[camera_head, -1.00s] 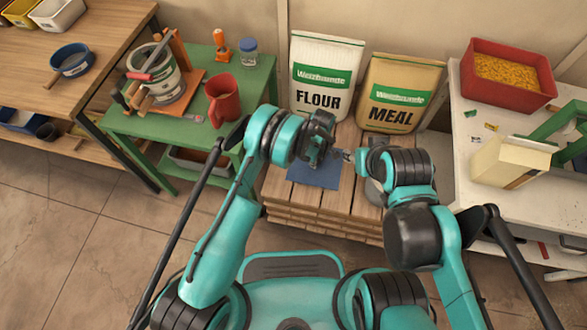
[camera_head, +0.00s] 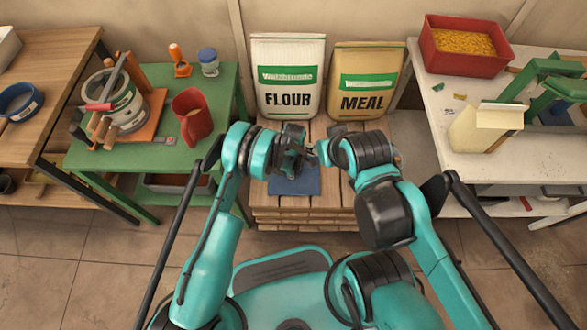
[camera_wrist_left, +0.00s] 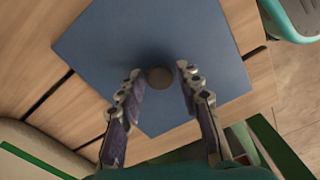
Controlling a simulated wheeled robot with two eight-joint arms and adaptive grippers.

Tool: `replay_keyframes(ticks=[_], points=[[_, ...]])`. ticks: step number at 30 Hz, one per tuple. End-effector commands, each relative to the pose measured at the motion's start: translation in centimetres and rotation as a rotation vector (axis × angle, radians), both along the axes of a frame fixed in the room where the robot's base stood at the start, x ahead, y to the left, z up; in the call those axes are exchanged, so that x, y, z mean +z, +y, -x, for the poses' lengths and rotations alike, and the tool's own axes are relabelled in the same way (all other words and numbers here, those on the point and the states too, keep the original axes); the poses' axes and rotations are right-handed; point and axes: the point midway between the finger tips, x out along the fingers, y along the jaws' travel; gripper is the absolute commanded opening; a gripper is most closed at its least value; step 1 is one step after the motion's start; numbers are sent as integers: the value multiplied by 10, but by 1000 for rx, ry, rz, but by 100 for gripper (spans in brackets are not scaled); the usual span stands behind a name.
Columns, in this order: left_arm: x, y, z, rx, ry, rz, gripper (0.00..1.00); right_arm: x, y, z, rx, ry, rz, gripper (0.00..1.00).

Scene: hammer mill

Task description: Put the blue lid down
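The blue lid (camera_head: 300,184) is a flat square plate lying on the wooden slats below the bags. My left gripper (camera_wrist_left: 158,69) points down over the lid. Its two fingers are apart, one on each side of the knob, with a visible gap to it. In the head view the left gripper (camera_head: 290,168) partly covers the lid. My right gripper (camera_head: 313,150) is close beside it; its fingers are too small to read.
The slatted wooden stack (camera_head: 335,200) carries a flour bag (camera_head: 288,78) and a meal bag (camera_head: 362,82) behind my grippers. A green table (camera_head: 150,150) with a red jug (camera_head: 192,115) stands left. A white table (camera_head: 462,180) with a red crate (camera_head: 440,62) and a carton (camera_head: 484,128) stands right.

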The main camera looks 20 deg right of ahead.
Motion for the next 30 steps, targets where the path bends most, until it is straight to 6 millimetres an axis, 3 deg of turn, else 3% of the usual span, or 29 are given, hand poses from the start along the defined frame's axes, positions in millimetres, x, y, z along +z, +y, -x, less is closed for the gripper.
replay_keyframes(ticks=[11,14,24,30], points=[[4,0,0,-1,0,0,47,0,0,0,0,0,0,40],[17,0,0,-1,0,0,47,6,0,0,0,0,0,40],[91,0,0,-1,0,0,47,34,0,0,0,0,0,40],[117,0,0,-1,0,0,47,41,0,0,0,0,0,40]])
